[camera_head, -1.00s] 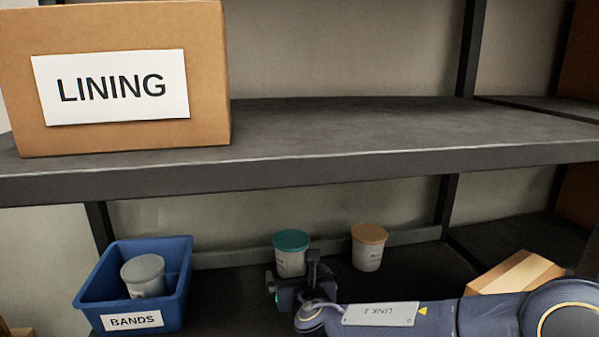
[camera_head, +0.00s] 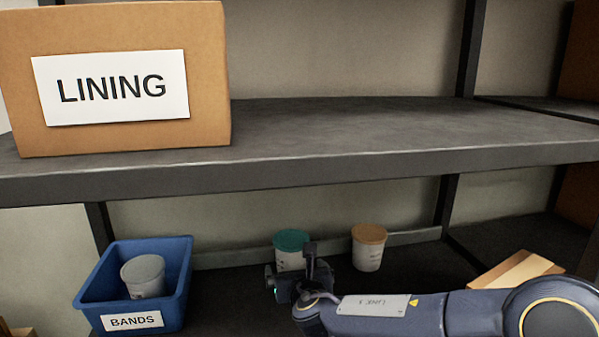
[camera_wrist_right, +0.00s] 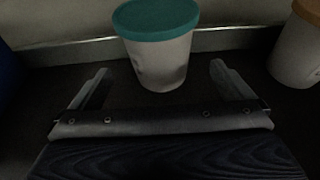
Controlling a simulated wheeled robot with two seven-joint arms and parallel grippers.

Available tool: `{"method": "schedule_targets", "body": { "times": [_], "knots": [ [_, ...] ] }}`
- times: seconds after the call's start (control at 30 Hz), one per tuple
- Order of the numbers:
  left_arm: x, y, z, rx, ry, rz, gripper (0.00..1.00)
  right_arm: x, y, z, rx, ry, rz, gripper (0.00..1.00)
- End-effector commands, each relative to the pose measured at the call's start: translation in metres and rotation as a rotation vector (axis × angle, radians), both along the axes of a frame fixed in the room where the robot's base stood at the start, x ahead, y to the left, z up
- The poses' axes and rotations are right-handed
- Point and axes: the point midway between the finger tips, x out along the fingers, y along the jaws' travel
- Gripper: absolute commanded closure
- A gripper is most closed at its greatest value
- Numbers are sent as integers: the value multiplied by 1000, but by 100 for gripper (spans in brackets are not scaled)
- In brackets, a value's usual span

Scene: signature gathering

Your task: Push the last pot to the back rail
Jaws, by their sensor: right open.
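A white pot with a teal lid (camera_head: 291,241) stands upright on the lower shelf by the back rail (camera_head: 225,257). In the right wrist view the teal-lidded pot (camera_wrist_right: 160,55) is just beyond and between the spread fingertips, with the rail right behind it. A white pot with an orange lid (camera_head: 368,250) stands at the rail to the right. A pot with a grey lid (camera_head: 144,277) is inside the blue bin. My right gripper (camera_head: 290,278) is open and empty, in front of the teal-lidded pot and partly hiding its lower part. My left gripper is not in view.
The blue bin (camera_head: 88,289) labelled BANDS stands at the left of the lower shelf. A LINING box (camera_head: 120,140) sits on the upper shelf (camera_head: 380,172), which overhangs the pots. A cardboard box (camera_head: 518,268) lies at the right.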

Motion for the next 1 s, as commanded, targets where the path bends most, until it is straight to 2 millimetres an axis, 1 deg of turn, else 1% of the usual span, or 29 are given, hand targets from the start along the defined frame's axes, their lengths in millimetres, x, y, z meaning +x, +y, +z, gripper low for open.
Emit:
{"method": "schedule_targets", "body": {
  "times": [1.0],
  "knots": [
    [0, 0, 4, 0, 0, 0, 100, 40, 8, 0, 0, 1, 0, 0]
  ]
}}
